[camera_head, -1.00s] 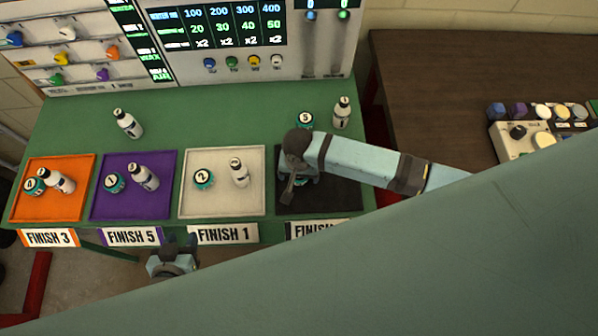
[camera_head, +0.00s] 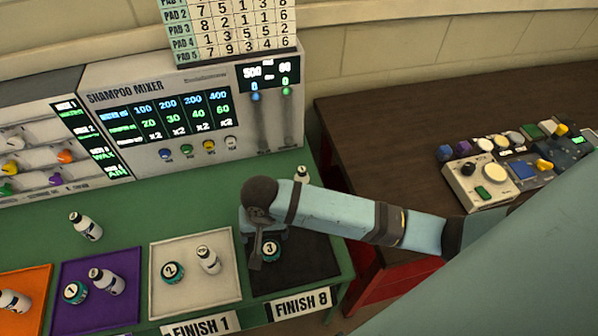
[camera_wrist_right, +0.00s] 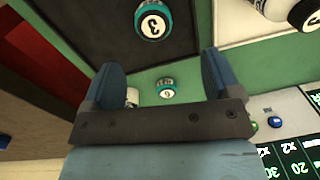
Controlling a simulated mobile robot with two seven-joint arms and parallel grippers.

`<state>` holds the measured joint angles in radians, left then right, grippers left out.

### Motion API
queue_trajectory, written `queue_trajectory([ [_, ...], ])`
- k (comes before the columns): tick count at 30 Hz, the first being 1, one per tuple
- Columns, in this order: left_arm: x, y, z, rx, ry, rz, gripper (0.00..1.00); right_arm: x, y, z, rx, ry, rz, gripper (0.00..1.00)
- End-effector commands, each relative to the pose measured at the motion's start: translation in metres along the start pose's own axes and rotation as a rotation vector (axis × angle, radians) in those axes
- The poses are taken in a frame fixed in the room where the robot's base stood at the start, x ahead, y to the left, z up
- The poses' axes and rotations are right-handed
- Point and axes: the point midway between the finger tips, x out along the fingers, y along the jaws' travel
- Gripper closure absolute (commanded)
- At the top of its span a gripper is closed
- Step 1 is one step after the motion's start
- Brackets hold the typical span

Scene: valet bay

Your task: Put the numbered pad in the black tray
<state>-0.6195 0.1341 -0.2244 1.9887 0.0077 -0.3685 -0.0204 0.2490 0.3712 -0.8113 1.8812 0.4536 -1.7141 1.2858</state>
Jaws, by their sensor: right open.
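A teal pad numbered 3 (camera_head: 270,250) sits in the black tray (camera_head: 318,262), apart from the tray's walls. In the right wrist view the pad (camera_wrist_right: 153,22) lies in the black tray (camera_wrist_right: 90,30), beyond the fingertips. My right gripper (camera_head: 262,232) is above the tray's left part, open and empty. Between its fingers (camera_wrist_right: 163,78), the right wrist view shows another teal numbered pad (camera_wrist_right: 166,90) on the green table; its number is too small to read surely. My arm hides that pad in the head view. My left gripper is out of view.
The white tray (camera_head: 222,290) holds pad 2 (camera_head: 172,272) and a bottle (camera_head: 208,260). The purple tray (camera_head: 118,310) holds pad 1 and a bottle. A bottle (camera_head: 302,175) stands behind my right arm. The shampoo mixer (camera_head: 190,110) lines the back.

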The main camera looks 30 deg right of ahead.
Motion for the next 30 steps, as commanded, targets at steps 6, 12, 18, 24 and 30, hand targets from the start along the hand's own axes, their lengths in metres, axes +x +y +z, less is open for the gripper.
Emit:
queue_trajectory([
  [6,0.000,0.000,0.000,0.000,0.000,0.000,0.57,0.032,-0.012,0.026,-0.163,0.089,-0.292,0.17],
  [12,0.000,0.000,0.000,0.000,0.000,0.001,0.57,0.051,0.011,0.036,-0.326,0.372,-0.472,0.17],
  [18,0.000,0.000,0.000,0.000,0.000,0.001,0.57,0.058,0.066,0.046,-0.490,0.700,-0.432,0.17],
  [24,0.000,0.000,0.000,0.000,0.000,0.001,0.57,0.057,0.108,0.057,-0.608,0.886,-0.325,0.17],
  [30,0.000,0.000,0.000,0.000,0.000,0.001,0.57,0.055,0.117,0.058,-0.638,0.927,-0.296,0.17],
])
